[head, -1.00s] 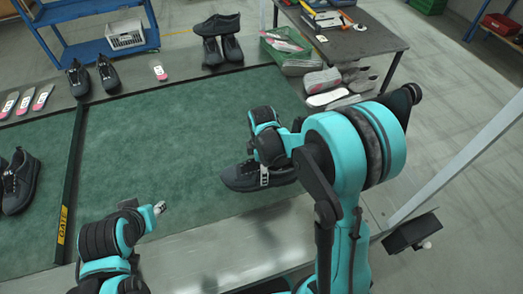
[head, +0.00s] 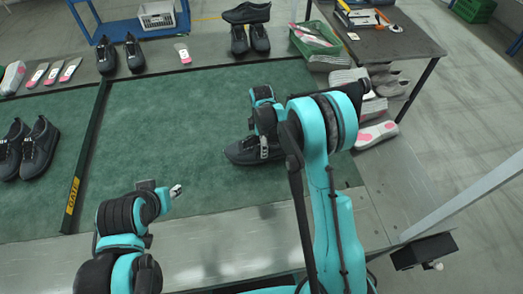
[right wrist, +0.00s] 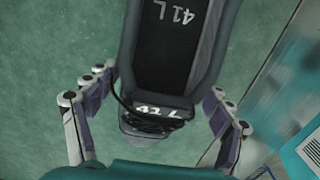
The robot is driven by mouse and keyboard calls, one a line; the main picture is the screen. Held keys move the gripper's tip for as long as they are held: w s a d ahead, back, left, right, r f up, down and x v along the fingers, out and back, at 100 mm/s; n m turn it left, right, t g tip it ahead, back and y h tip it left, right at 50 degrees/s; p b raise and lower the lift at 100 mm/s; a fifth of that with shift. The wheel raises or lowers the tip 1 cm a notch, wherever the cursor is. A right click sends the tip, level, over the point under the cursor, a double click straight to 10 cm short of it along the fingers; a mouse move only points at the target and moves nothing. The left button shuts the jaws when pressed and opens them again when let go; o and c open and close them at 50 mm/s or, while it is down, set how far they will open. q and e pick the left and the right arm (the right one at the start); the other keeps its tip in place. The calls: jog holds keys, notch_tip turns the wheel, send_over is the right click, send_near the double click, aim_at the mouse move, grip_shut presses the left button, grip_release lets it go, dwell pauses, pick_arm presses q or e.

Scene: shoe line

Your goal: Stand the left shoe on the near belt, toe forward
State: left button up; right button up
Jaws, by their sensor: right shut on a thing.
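My right gripper (head: 264,150) is shut on a black left shoe (head: 240,152), over the right part of the green belt (head: 190,130). In the head view its toe points left and the sole faces down; I cannot tell whether it touches the belt. In the right wrist view, the shoe (right wrist: 172,50) lies between the two fingers and shows "41 L" on its insole and tongue. My left gripper (head: 176,190) is over the near left part of the belt, apart from the shoe. Its opening is too small to tell.
A dark bar marked GATE (head: 74,195) crosses the belt at left. A pair of black shoes (head: 27,148) stands beyond it. More shoes and insoles line the grey far strip (head: 205,72). A green crate (head: 314,38) and a table (head: 385,40) are at far right.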

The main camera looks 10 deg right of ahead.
jog(key=shift+f+b, duration=0.55)
jog(key=shift+f, duration=1.35)
jog(key=shift+s, duration=0.1)
jog(key=shift+f, duration=0.2)
jog(key=o, duration=1.5)
jog(key=shift+r, duration=0.1)
